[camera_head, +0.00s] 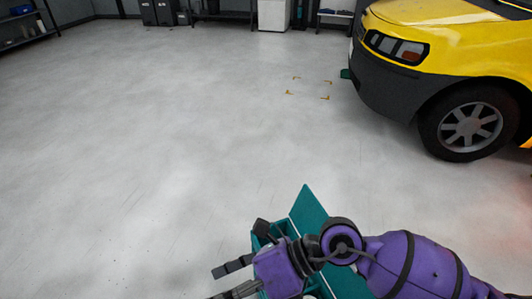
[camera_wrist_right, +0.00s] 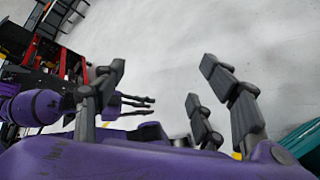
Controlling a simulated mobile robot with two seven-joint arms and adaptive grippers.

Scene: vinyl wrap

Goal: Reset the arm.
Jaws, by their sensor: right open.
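My right arm (camera_head: 415,262), purple with black joints, comes in from the lower right of the head view and reaches across to the left. Its gripper (camera_head: 228,280) is at the bottom edge, partly cut off. In the right wrist view this gripper (camera_wrist_right: 165,88) has its dark fingers spread wide, with only grey floor between them and nothing held. My left gripper (camera_wrist_right: 142,104) shows small in the right wrist view, at the end of a purple arm at the left. Its fingers point right, and their opening is unclear. The left arm is out of the head view.
A teal open case or stand (camera_head: 309,211) is below and behind my right arm, partly hidden by it. A yellow van (camera_head: 430,28) stands at upper right. Yellow corner marks (camera_head: 325,97) lie on the floor. Cabinets and shelves line the back. The middle and left floor are clear.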

